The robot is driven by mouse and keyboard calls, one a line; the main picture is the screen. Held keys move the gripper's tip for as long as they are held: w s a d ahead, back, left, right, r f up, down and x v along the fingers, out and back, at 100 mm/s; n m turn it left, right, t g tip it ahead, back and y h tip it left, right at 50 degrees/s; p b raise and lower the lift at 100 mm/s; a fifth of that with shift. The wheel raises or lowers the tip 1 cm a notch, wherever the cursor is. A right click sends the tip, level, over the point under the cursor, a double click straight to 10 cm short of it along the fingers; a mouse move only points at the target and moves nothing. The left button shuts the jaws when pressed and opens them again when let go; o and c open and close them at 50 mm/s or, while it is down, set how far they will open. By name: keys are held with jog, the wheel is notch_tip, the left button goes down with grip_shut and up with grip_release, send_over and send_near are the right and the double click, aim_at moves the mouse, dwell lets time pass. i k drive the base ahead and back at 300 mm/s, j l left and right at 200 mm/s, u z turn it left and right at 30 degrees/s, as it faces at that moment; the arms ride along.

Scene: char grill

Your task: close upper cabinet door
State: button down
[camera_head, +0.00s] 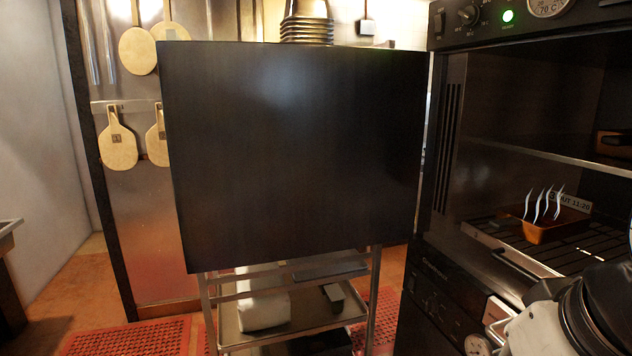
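The upper cabinet door (295,150) is a large flat black panel that stands wide open in the middle of the view. Its right edge is beside the left side of the upper cabinet (447,150). The open cabinet shows a dark interior with a shelf (550,153) and a lower rack. A brown dish (556,228) with white steam marks and a label sits on the rack. White and black parts of my arm fill the lower right corner, in front of the cabinet. My gripper's fingers are not in view.
A control panel with a knob (468,14), green light and gauge is above the cabinet opening. A metal cart (285,335) stands below and behind the door. Paddles (118,147) hang on the back wall. Red mats (125,338) lie on the floor; the left floor is mostly clear.

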aim_at(278, 151)
jog(key=u, duration=1.4)
jog(key=i+j+u, duration=0.25)
jog(key=i, duration=0.5)
jog(key=i+u, duration=0.25)
jog(key=i, duration=2.85)
jog(key=i+z, duration=0.2)
jog(key=z, duration=0.3)
jog(key=i+j+z, duration=0.1)
jog(key=z, duration=0.4)
jog(key=i+j+z, duration=0.2)
jog(key=z, duration=0.25)
jog(key=i+z, duration=0.1)
jog(key=z, duration=2.8)
jog(key=j, duration=0.15)
